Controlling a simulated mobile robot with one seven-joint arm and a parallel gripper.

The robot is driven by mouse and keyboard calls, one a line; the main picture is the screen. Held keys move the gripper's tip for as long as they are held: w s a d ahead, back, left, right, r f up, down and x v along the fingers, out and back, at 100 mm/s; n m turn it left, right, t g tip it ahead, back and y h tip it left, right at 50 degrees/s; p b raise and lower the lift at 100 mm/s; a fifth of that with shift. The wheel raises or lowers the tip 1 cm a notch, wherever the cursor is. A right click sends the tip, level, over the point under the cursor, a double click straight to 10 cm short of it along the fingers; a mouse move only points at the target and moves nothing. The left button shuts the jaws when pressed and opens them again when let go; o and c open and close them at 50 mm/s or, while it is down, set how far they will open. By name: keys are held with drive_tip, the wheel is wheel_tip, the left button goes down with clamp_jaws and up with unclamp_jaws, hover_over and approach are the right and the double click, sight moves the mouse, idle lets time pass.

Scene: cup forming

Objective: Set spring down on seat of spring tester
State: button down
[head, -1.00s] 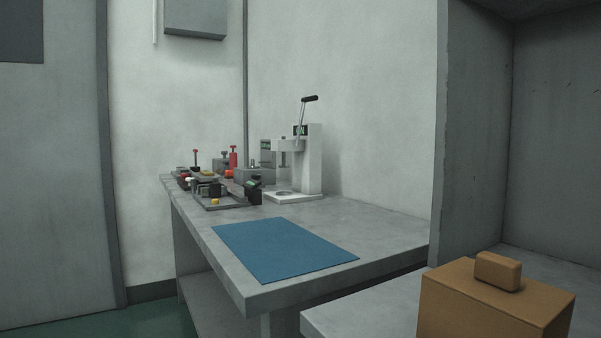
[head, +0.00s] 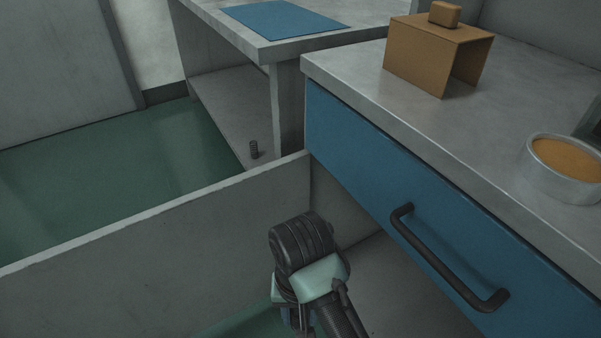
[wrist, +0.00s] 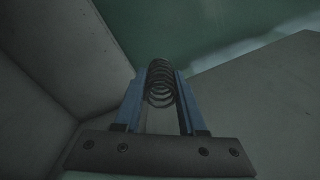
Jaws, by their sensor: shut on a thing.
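My gripper (wrist: 161,88) is shut on a dark coil spring (wrist: 159,74), held between two blue fingers in the wrist view. The coil's far end sticks out past the fingertips.
A grey panel (head: 150,245) and a blue front with a black handle (head: 445,262) flank my wrist.

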wheel_tip(320, 180, up, 45)
drive_tip(key=p, duration=4.7)
drive_tip(key=s+f, duration=0.1)
drive_tip(key=f, duration=0.1)
drive_tip(key=s+f, duration=0.2)
drive_tip(key=shift+s+d+f, duration=0.1)
drive_tip(key=shift+s+f, duration=0.2)
drive_tip(key=shift+f, duration=0.05)
